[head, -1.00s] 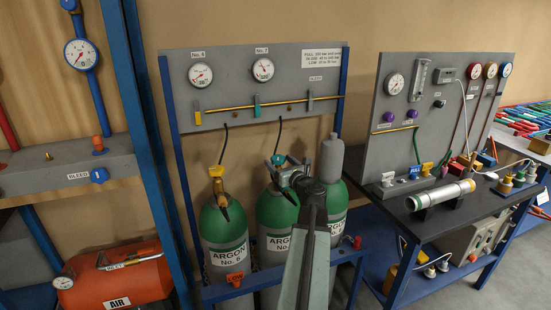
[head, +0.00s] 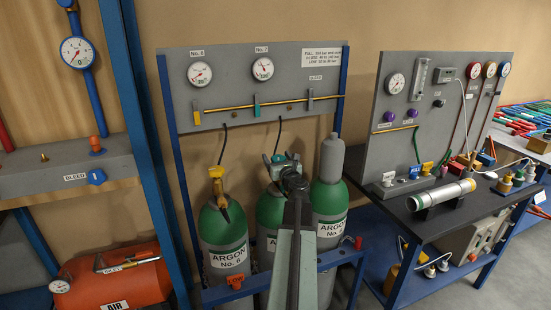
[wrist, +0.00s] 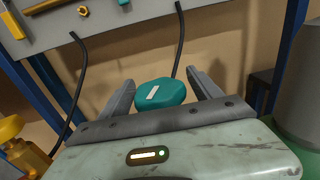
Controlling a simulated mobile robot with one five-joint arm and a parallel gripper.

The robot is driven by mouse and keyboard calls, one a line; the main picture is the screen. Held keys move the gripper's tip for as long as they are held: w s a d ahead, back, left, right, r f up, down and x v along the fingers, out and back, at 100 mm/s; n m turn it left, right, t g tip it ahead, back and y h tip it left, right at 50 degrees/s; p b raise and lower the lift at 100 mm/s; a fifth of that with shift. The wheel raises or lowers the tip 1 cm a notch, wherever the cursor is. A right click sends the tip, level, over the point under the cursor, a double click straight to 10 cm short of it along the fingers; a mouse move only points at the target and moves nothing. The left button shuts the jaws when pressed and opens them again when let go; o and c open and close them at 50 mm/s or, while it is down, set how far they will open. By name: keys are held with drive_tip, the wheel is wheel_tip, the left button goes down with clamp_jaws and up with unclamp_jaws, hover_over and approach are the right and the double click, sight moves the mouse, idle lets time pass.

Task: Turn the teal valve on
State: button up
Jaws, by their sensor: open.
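The teal valve is a rounded knob (wrist: 160,93) with a white mark on top, seen in the wrist view between my two jaws. My gripper (wrist: 160,84) is open, with one jaw on each side of the knob; I cannot tell whether either jaw touches it. In the head view my gripper (head: 287,168) is at the top of the middle green cylinder (head: 268,212), and my arm hides much of that cylinder and its label. A little teal shows there beside my gripper. The white mark on the knob lies at a slant.
A green argon cylinder No. 6 (head: 224,240) with a yellow valve (head: 217,186) stands left, another cylinder (head: 329,215) close on the right. Black hoses rise to the grey panel (head: 225,112), which carries gauges and a teal lever (head: 257,106). A workbench (head: 440,205) stands further right.

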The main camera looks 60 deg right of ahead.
drive_tip(key=shift+w+d, duration=0.1)
drive_tip(key=shift+w, duration=0.05)
drive_tip(key=shift+c, duration=0.3)
drive_tip(key=c, duration=1.3)
drive_tip(key=shift+n+t+y, duration=0.4)
drive_tip(key=shift+y, duration=0.1)
drive_tip(key=n+t+y, duration=0.1)
drive_tip(key=n+y, duration=0.1)
drive_tip(key=shift+w+t+y, duration=0.1)
drive_tip(key=shift+t+y, duration=0.2)
drive_tip(key=n+y, duration=0.1)
drive_tip(key=t+y, duration=0.1)
drive_tip(key=n+y, duration=0.1)
drive_tip(key=shift+w+a+n+y, duration=0.15)
drive_tip(key=shift+a+n+y, duration=0.15)
drive_tip(key=shift+y, duration=0.1)
drive_tip(key=n+y, duration=0.2)
drive_tip(key=y, duration=0.1)
drive_tip(key=n+t+y, duration=0.1)
drive_tip(key=shift+a+y, duration=0.35)
drive_tip(key=shift+y, duration=0.05)
drive_tip(key=shift+a+n+y, duration=0.2)
drive_tip(key=shift+n+y, duration=0.3)
drive_tip(key=shift+y, duration=0.25)
drive_tip(key=shift+a+n+y, duration=0.15)
drive_tip(key=shift+n+y, duration=0.35)
drive_tip(key=shift+y, duration=0.25)
drive_tip(key=shift+a, duration=0.1)
